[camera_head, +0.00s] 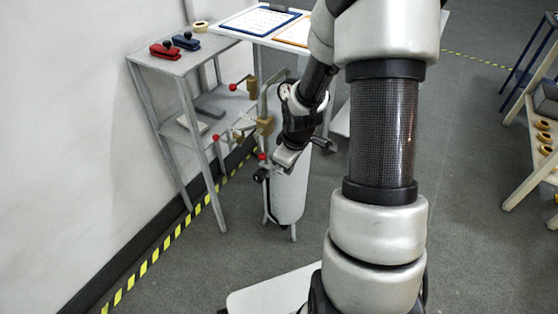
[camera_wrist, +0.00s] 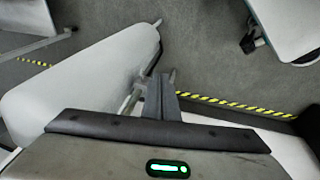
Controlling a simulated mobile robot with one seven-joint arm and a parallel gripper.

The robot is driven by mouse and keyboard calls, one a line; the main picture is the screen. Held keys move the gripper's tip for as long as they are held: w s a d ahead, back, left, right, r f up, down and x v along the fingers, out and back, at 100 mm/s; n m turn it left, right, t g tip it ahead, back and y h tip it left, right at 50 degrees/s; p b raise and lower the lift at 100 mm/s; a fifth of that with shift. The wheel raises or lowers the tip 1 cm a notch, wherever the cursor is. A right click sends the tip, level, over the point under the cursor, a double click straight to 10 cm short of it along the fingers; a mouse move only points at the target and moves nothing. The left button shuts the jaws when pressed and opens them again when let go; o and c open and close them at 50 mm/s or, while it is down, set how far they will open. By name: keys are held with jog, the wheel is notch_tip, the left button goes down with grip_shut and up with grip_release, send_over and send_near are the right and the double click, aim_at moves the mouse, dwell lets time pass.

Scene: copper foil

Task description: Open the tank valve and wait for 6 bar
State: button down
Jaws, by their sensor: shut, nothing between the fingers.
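A white tank (camera_head: 290,195) stands on thin legs on the floor in the head view, partly behind my arm. Its white body also fills the left of the wrist view (camera_wrist: 75,85). Above it is pipework with brass-coloured blocks (camera_head: 265,126) and levers ending in red knobs; one red knob (camera_head: 262,156) is close to my gripper. A small pale dial (camera_head: 284,90) shows beside my wrist, too small to read. My gripper (camera_head: 279,165) is shut and empty at the tank's upper left. Its dark fingers (camera_wrist: 164,98) point past the tank's end. I cannot tell whether they touch a lever.
A grey table (camera_head: 160,58) at the left wall holds a red and a blue tool and a tape roll (camera_head: 200,27). A white table with framed sheets (camera_head: 258,20) stands behind the tank. A wooden rack (camera_head: 530,160) is at the right. The floor between is clear.

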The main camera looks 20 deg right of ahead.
jog(key=shift+s+d+r+p, duration=0.15)
jog(key=shift+s+d+r, duration=0.15)
jog(key=shift+s, duration=0.3)
jog(key=shift+s+d+r+p, duration=0.1)
jog(key=shift+s+d+r, duration=0.2)
jog(key=shift+s, duration=0.35)
jog(key=shift+s+d+r+p, duration=0.15)
jog(key=shift+s+d+r, duration=0.15)
jog(key=shift+s, duration=0.3)
